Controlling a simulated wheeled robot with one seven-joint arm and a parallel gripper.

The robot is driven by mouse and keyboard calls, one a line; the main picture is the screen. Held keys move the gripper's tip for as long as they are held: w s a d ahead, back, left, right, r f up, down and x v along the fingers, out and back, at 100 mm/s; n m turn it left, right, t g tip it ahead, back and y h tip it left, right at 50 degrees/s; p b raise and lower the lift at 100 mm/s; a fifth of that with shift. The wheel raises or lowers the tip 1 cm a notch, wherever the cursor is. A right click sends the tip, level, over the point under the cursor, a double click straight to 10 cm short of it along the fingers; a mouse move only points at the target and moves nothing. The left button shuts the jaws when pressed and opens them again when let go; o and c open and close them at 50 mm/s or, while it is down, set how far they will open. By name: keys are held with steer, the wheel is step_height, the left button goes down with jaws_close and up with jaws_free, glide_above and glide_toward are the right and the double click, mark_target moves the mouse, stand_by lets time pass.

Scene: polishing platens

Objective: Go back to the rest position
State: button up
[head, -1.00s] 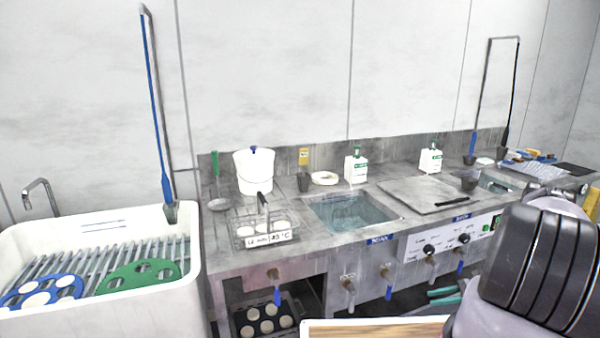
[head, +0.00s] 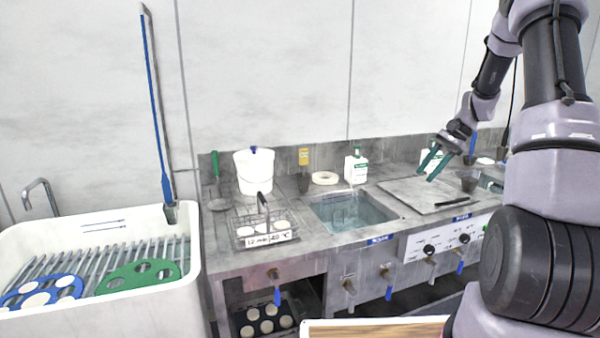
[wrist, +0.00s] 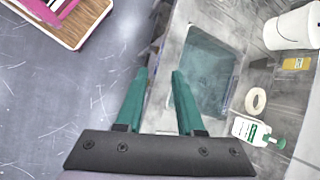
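My gripper (head: 433,163) is raised above the right part of the steel bench (head: 235,260), in front of a white bottle with a green label (head: 428,158). Its two green fingers also show in the wrist view (wrist: 159,95). They are apart with nothing between them. My arm comes in from the right side of the head view and bends over to the gripper. In the wrist view the fingers are above the front edge of the bench, beside the water-filled sink (wrist: 205,75).
A wire basket with white discs (head: 262,228), a white bucket (head: 254,172) and another bottle (head: 356,168) stand on the bench. A white tub (head: 100,312) at left holds blue and green plates. A wooden board (head: 375,328) is at the front. Open floor (wrist: 60,110) shows below.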

steer(key=s+a+r+n+t+h, duration=0.1)
steer(key=s+a+r+n, duration=0.1)
steer(key=s+a+r, duration=0.45)
steer(key=s+a+r+n+t+h, duration=0.15)
steer(key=s+r, duration=0.25)
steer(key=r, duration=0.5)
steer(key=s+a+r+n+t+h, duration=0.1)
steer(key=s+a+r+t, duration=0.1)
steer(key=s, duration=0.6)
steer(key=s+a+r+n+t+h, duration=0.1)
steer(key=s+a+r+n+t, duration=0.1)
steer(key=s, duration=0.7)
steer(key=shift+a+r+t, duration=0.35)
steer(key=shift+a+r, duration=0.45)
